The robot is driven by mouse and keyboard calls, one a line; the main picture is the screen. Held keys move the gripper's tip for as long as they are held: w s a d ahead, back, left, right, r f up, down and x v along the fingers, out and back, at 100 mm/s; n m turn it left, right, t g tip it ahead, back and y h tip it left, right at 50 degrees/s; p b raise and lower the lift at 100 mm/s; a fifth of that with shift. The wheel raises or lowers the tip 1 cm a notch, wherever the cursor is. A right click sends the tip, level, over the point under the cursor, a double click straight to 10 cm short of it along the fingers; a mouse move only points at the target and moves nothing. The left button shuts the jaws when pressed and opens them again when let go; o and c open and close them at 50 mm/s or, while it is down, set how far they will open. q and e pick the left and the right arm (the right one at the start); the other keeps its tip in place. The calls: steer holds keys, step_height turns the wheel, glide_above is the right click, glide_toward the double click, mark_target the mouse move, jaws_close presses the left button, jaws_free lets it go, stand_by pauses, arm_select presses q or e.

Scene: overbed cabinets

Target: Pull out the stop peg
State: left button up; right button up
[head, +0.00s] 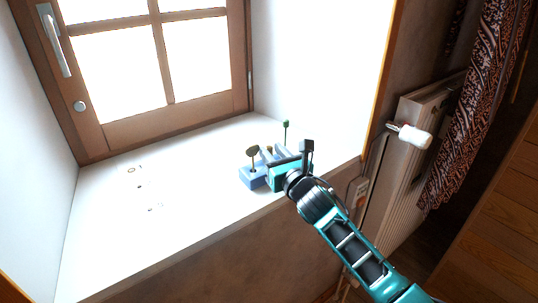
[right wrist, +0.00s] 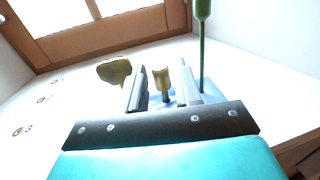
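A blue block (head: 247,178) stands on the white windowsill with upright pegs in it. One peg has a flat olive head (head: 252,151); it also shows at the left in the right wrist view (right wrist: 114,71). A smaller olive-yellow peg (right wrist: 162,80) stands in the middle. A tall green peg (right wrist: 203,45) stands at the right, also in the head view (head: 286,128). I cannot tell which is the stop peg. My right gripper (right wrist: 162,92) is open, its fingers on either side of the middle peg with gaps showing. My left gripper is not in view.
The windowsill (head: 150,205) is wide and mostly clear to the left, with a few small marks or rings. A wooden-framed window (head: 165,125) stands behind. A radiator (head: 400,165) with a white valve (head: 414,137) and a patterned curtain (head: 485,100) are at the right.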

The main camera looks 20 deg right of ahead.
steer(key=shift+w, duration=0.1)
jaws_close()
steer(key=shift+r, duration=0.15)
stand_by(0.3)
